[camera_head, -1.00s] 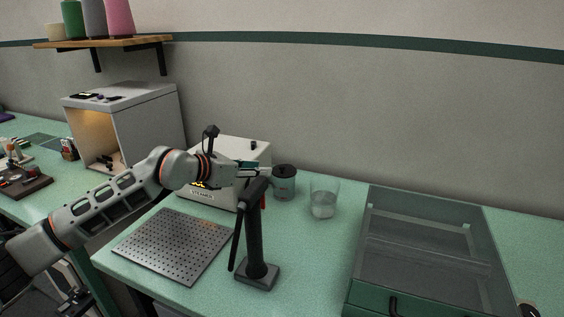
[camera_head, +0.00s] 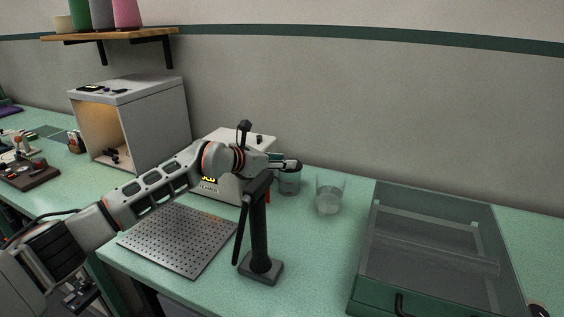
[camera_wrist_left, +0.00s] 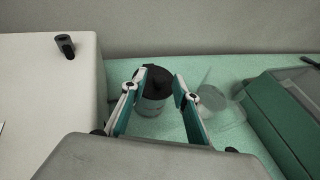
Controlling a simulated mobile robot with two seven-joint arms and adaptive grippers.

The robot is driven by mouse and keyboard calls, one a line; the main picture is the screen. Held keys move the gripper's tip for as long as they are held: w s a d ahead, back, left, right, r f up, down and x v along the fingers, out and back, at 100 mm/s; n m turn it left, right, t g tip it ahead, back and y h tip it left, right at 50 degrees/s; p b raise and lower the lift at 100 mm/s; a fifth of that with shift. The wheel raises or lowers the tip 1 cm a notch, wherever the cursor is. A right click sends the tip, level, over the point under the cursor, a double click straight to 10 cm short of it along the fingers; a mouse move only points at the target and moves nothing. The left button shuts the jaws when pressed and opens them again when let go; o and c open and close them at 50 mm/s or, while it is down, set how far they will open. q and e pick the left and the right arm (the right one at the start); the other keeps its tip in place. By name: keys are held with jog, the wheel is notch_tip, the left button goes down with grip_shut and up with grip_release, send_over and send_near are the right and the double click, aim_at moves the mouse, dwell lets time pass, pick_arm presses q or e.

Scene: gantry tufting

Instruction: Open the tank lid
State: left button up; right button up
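A white box-shaped unit (camera_head: 224,192) with a lit display stands on the bench, partly behind my left arm. A small black knob (camera_head: 259,139) is on its top; the knob also shows at left in the wrist view (camera_wrist_left: 65,46). I cannot tell for sure that this unit is the tank; its lid looks shut. My left gripper (camera_head: 292,163) is right of the unit, at the height of a dark jar's black top. In the left wrist view its fingers (camera_wrist_left: 161,82) are apart, with the jar (camera_wrist_left: 151,106) showing between and beyond them. Contact is unclear. My right gripper is out of view.
A clear glass (camera_head: 330,195) stands right of the jar. A black post stand (camera_head: 257,235) rises in front of the unit. A perforated plate (camera_head: 178,240) lies at front left. A green case with a clear top (camera_head: 430,245) fills the right.

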pick_arm(q)
grip_shut()
jog(key=shift+r, duration=0.1)
